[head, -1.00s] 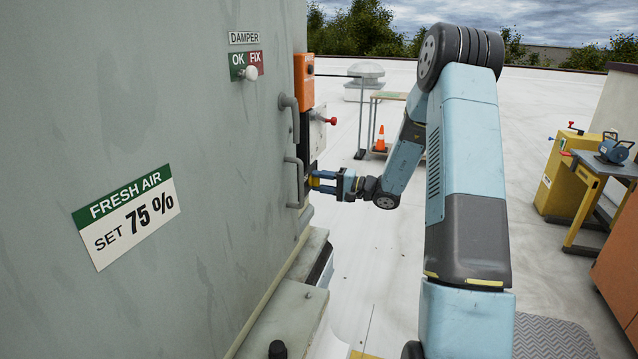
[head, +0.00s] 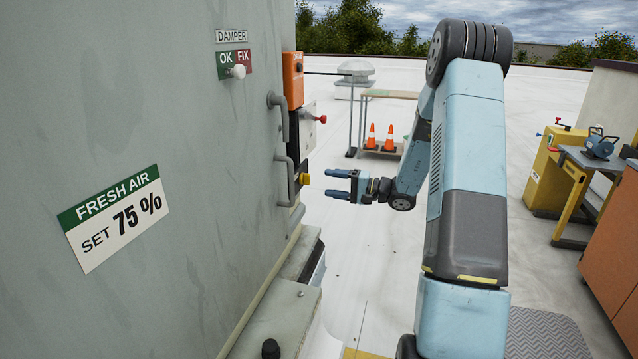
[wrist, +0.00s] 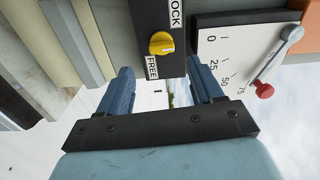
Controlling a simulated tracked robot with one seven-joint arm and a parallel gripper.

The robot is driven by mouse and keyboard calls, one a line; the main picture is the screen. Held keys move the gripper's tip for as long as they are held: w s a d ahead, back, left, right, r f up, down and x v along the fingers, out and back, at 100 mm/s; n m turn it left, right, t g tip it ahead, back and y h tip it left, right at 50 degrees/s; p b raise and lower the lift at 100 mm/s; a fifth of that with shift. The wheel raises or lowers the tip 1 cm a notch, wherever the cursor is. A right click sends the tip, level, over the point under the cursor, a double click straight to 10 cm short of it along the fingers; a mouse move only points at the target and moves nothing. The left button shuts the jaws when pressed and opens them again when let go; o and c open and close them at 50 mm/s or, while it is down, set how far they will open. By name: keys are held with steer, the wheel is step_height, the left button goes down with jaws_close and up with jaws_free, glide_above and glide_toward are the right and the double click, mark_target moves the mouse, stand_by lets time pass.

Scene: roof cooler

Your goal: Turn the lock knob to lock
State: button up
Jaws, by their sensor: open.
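The yellow lock knob (wrist: 162,43) sits on a black panel (wrist: 158,15) with a LOCK label (wrist: 177,14) and a FREE label (wrist: 152,67). A small pale mark shows on the knob's face; I cannot tell for sure which label it points to. In the head view the knob (head: 304,179) is a small yellow shape on the cabinet's edge. My gripper (head: 328,183) is open and empty, to the right of the knob and apart from it. In the wrist view my gripper (wrist: 160,83) has its two blue fingers spread, with the knob beyond them.
A white dial plate (wrist: 232,50) with a red-tipped lever (wrist: 263,90) stands beside the panel. Grey handles (head: 289,180) stick out from the cabinet near the knob. An orange box (head: 293,80) is above. The roof floor right of the cabinet is clear around my gripper.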

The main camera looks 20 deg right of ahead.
steer(key=v, duration=0.7)
stand_by(0.3)
steer(key=s+a+r+n+g+h, duration=0.5)
steer(key=s+a+r+g, duration=0.45)
steer(key=s+a, duration=0.55)
steer(key=s+d+r+t+h, duration=0.1)
steer(key=s+r+h, duration=0.2)
steer(key=s, duration=0.3)
steer(key=s+d+r+t+h, duration=0.1)
steer(key=s+r+t+h, duration=0.1)
steer(key=s, duration=0.5)
steer(key=s+d+r+n+t+h, duration=0.1)
steer(key=s+r+t+h, duration=0.1)
steer(key=s+h, duration=0.3)
steer(key=shift+s+v, duration=0.2)
steer(key=shift+v, duration=0.95)
steer(key=shift+f, duration=0.1)
